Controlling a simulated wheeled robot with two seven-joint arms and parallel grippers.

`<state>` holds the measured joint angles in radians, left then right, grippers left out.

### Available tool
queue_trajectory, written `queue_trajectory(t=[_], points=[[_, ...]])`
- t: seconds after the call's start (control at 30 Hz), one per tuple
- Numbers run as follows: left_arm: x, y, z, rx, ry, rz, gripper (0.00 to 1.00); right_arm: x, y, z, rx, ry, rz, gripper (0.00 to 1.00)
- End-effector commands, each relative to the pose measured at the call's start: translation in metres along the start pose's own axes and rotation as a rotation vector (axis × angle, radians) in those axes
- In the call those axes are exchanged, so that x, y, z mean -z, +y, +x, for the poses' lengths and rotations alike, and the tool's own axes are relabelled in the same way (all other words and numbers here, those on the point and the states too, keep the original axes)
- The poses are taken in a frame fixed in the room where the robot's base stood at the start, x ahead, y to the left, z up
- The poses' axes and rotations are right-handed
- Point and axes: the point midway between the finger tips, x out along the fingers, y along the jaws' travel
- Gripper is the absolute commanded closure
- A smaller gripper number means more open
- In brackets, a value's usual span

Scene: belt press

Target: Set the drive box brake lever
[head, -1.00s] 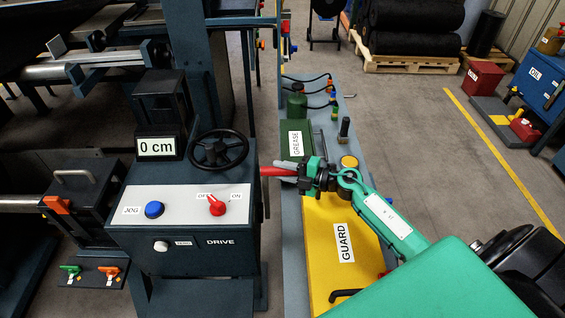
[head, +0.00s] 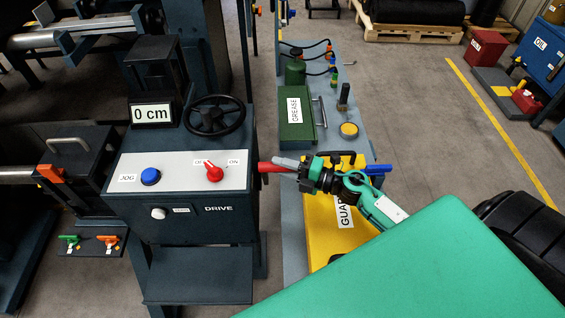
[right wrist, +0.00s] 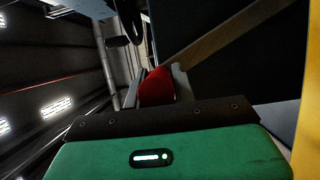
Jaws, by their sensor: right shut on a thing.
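The drive box (head: 190,215) stands left of centre in the head view, with a blue JOG button (head: 150,176) and a red OFF/ON knob (head: 214,172) on its sloping panel. The brake lever's red handle (head: 268,167) sticks out past the box's right side. My right gripper (head: 287,163) reaches it from the right and is shut on it. In the right wrist view the red handle (right wrist: 157,87) sits between the two grey fingers. The lever's base is hidden. My left gripper is not in view.
A black handwheel (head: 214,116) and a "0 cm" display (head: 152,114) are on the box's top. Right of the box is a grey bench with a green GREASE box (head: 297,122) and a yellow GUARD panel (head: 325,232) under my right arm. A blue bar (head: 379,168) lies beyond the gripper.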

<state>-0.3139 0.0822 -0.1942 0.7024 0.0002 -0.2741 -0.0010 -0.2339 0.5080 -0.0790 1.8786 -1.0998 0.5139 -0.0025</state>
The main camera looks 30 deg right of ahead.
Motion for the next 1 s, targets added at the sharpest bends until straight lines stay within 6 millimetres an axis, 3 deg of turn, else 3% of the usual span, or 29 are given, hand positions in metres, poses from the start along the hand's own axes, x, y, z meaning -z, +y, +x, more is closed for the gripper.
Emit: queue_trajectory(t=[0.27, 0.3, 0.4, 0.77, 1.0], points=[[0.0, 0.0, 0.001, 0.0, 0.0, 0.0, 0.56, 0.001, -0.003, -0.001, 0.005, -0.001, 0.003, 1.0], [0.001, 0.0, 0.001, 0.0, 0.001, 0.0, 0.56, 0.001, -0.004, -0.001, 0.005, -0.001, 0.003, 0.72], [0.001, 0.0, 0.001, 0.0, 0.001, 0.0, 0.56, 0.001, -0.003, -0.001, 0.004, -0.001, 0.003, 0.52], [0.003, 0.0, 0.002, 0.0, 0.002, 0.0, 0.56, 0.0, -0.002, -0.003, 0.002, -0.001, 0.002, 0.52], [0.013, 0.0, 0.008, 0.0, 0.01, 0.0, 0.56, 0.001, -0.005, -0.035, 0.005, -0.001, 0.003, 0.52]])
